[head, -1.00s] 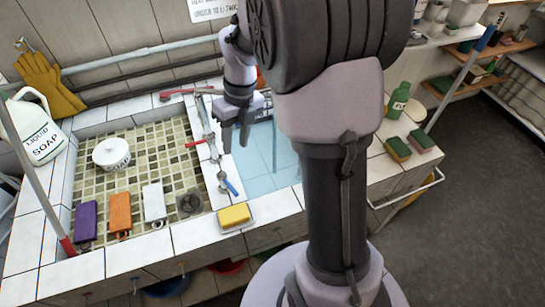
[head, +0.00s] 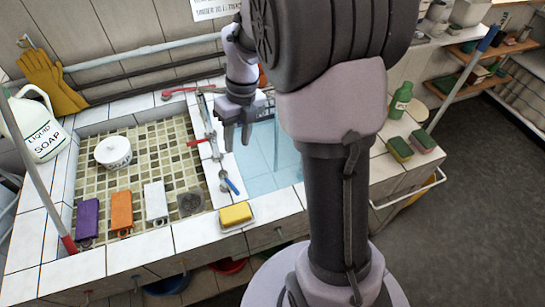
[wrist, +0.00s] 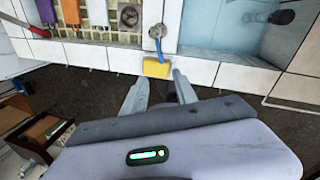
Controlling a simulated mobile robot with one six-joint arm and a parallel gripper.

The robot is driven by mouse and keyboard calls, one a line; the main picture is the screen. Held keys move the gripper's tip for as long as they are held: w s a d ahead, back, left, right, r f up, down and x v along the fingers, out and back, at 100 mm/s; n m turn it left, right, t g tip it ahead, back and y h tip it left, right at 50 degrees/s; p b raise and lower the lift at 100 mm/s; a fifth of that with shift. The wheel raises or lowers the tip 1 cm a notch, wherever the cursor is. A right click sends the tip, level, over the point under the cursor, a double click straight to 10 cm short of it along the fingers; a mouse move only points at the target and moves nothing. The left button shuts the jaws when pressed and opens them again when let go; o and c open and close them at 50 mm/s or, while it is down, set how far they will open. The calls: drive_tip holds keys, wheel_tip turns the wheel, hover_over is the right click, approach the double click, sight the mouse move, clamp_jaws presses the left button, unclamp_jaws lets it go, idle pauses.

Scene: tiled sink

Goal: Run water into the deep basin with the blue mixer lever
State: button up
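The blue mixer lever (head: 231,184) sits at the front end of the divider between the basins, pointing toward the front right. It also shows in the wrist view (wrist: 158,45), just beyond a yellow sponge. The deep basin (head: 259,163) is pale blue and partly hidden behind my arm. No running water shows; I cannot tell whether it holds any. My gripper (head: 237,139) is open and empty, fingers pointing down, above the divider and behind the blue lever in the head view. In the wrist view my fingers (wrist: 161,93) are spread, apart from the lever.
A red lever (head: 196,142) sits farther back on the divider. The yellow sponge (head: 235,213) lies on a dish at the front rim. A soap jug (head: 38,128) stands at left.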

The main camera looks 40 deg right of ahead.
drive_tip(key=b, duration=0.8)
approach(234, 187)
drive_tip(key=f, duration=0.2)
drive_tip(key=a+f, duration=0.1)
drive_tip(key=f, duration=0.5)
drive_tip(key=shift+a, duration=0.25)
drive_tip(key=shift+r, duration=0.1)
clamp_jaws()
